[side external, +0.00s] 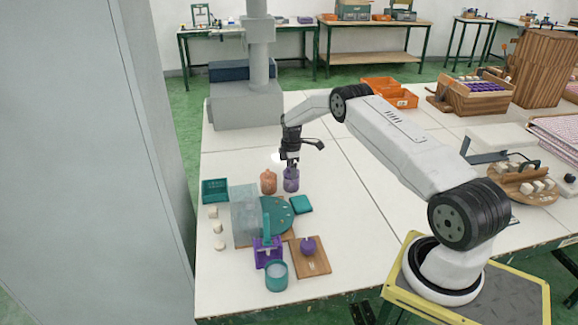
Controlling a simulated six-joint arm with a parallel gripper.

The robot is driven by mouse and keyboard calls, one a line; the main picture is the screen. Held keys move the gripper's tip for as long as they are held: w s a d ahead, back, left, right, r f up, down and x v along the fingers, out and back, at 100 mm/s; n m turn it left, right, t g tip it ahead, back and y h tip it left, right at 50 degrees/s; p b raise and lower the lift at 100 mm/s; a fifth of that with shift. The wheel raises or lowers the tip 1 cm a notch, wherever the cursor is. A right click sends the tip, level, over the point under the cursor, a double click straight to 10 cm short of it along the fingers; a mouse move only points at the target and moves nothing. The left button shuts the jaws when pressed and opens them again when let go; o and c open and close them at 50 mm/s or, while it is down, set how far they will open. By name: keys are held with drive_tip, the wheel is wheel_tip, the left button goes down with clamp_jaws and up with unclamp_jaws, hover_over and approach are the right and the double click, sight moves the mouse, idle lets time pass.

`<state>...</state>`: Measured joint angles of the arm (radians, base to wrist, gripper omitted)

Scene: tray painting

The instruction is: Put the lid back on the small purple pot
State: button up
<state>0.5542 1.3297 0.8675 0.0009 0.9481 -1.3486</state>
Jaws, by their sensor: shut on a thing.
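A small purple pot (291,182) stands on the white table, just right of an orange pot (268,182). My gripper (291,164) points down right above the purple pot and is shut on what looks like its lid. The fingertips and the lid are small and dark here. I cannot tell whether the lid touches the pot's rim or is a little above it. Another rounded purple thing (308,246) sits on a wooden board nearer the camera.
Close by are a teal basket (215,190), a grey block (244,217), a teal round palette (273,222), a teal block (301,204), a purple stand (266,252), a teal cup (276,277) and the wooden board (311,263). Pale pieces lie at left. The table right of the pot is clear.

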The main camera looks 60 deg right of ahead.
idle(0.3)
drive_tip(key=o, duration=1)
drive_tip(key=shift+c, duration=0.2)
drive_tip(key=shift+r, duration=0.15)
drive_tip(key=shift+r, duration=3.3)
clamp_jaws()
